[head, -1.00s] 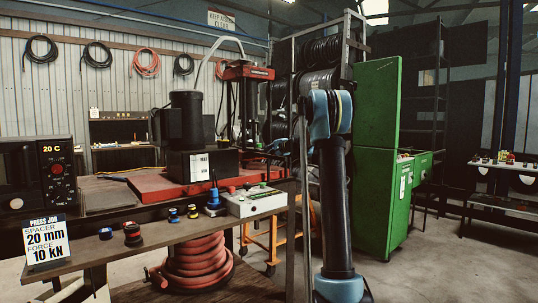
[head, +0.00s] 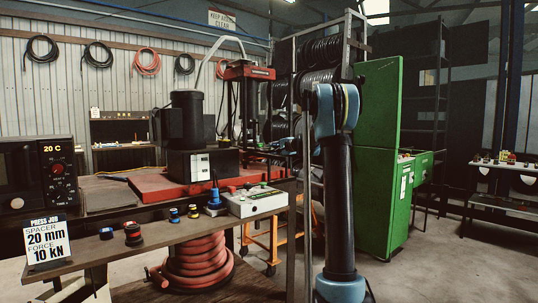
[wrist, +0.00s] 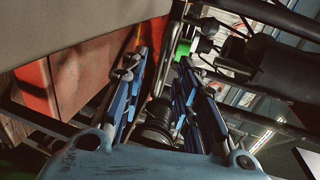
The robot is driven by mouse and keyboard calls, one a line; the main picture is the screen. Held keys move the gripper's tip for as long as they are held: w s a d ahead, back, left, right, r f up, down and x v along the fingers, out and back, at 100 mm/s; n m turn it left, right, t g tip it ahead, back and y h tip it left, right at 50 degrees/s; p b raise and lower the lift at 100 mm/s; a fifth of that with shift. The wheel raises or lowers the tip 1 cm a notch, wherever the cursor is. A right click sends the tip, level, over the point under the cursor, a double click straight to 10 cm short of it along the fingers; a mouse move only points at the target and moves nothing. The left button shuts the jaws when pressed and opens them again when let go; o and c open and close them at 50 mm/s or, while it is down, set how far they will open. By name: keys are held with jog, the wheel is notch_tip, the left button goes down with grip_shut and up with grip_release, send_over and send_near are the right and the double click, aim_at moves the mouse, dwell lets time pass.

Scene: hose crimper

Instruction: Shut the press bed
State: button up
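The press (head: 249,73) stands behind the bench in the head view, with a red head between dark uprights. Its bed cannot be made out for sure there, as the bench, the control box and my arm cover much of its lower part. My gripper (wrist: 163,92) shows in the wrist view as two blue fingers standing apart, with nothing held between them. A red panel (wrist: 80,75) fills the left of that view, beside the left finger. I cannot tell whether it belongs to the press bed. A dark ribbed cylinder (wrist: 157,120) shows beyond the gap between the fingers.
A bench (head: 185,232) crosses the front left, carrying a control box (head: 252,202), several small knobs and a job sign (head: 47,241). A green cabinet (head: 376,150) stands right of my arm. Dark bars (wrist: 265,20) run close to the right finger.

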jog(key=v, duration=0.7)
jog(key=shift+s+d, duration=0.2)
jog(key=shift+s, duration=0.05)
jog(key=a+r+n+t+h, duration=0.1)
jog(key=a+r+h, duration=0.15)
jog(key=a, duration=0.35)
jog(key=s+a+f+n+g, duration=0.1)
jog(key=s+f+n+g, duration=0.2)
jog(key=s, duration=0.8)
jog(key=s+f+n+g, duration=0.15)
jog(key=s+f, duration=0.35)
jog(key=s, duration=0.6)
jog(key=s+d+f+n+g+h, duration=0.1)
jog(key=s+d+f, duration=0.3)
jog(key=s+f, duration=0.6)
jog(key=s+d+f+n+g+h, duration=0.2)
jog(key=s+f, duration=0.7)
jog(key=s, duration=0.8)
jog(key=s+d+f+n+g+h, duration=0.2)
jog(key=s+d+f+g+h, duration=0.1)
jog(key=s+f, duration=0.7)
jog(key=s+d+g, duration=0.1)
jog(key=s+d, duration=0.1)
jog(key=s, duration=0.2)
jog(key=shift+d+f+h, duration=0.35)
jog(key=shift+d, duration=0.05)
